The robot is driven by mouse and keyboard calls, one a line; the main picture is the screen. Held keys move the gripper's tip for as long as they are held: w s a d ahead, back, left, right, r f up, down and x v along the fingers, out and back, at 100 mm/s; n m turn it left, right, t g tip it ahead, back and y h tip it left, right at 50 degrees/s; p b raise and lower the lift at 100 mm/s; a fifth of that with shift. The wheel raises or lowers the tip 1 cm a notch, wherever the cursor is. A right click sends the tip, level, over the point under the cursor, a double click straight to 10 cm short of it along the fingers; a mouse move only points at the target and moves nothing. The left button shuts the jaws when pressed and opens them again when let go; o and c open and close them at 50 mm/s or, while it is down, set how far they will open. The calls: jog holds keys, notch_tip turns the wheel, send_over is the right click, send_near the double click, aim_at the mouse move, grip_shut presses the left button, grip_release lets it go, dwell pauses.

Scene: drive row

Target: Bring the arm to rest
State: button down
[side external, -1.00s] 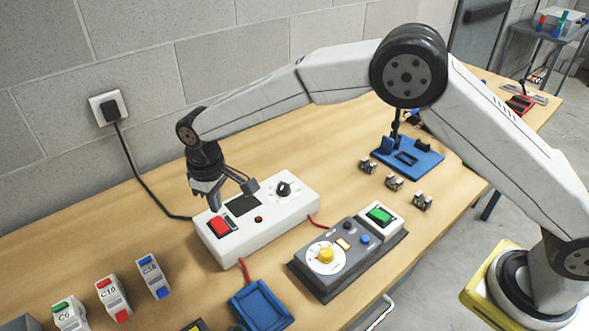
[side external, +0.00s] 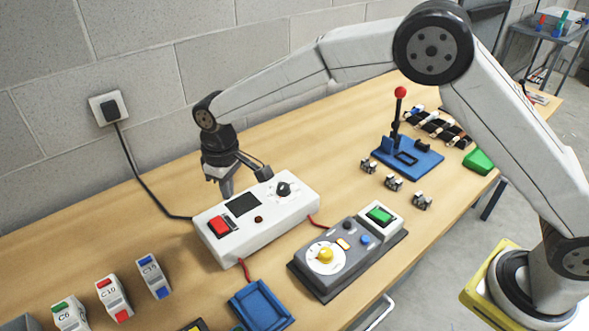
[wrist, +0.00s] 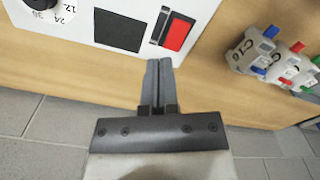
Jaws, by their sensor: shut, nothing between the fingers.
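My gripper (side external: 226,187) is shut and empty. In the side external view it hangs just behind the white control box (side external: 262,238), near the box's dark square panel. The box has a red rocker switch (side external: 219,226) at its left end and a black knob (side external: 284,189) at its right end. In the wrist view the closed fingers (wrist: 158,85) point towards the box's edge, just below the red switch (wrist: 176,34) and the dark panel (wrist: 118,30). I cannot tell the exact gap between the fingers and the box.
A grey panel (side external: 309,283) with a yellow knob and green switch lies in front of the box. Labelled blocks (side external: 113,296) and a blue tray (side external: 261,306) lie at front left. A blue stand with a red-topped lever (side external: 400,93) stands further right. A cord runs from the wall plug (side external: 110,110).

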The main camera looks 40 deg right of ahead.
jog(key=s+d+r+m+t, duration=0.1)
jog(key=s+d, duration=0.3)
jog(key=d, duration=0.4)
jog(key=s+d+r+m, duration=0.1)
jog(key=s+d+m, duration=0.1)
jog(key=s+d, duration=0.35)
jog(key=s+d+f+m+t, duration=0.1)
jog(key=s+d+m, duration=0.1)
jog(key=s+d, duration=0.8)
jog(key=s, duration=0.2)
jog(key=shift+s+d, duration=0.3)
jog(key=shift+d, duration=0.05)
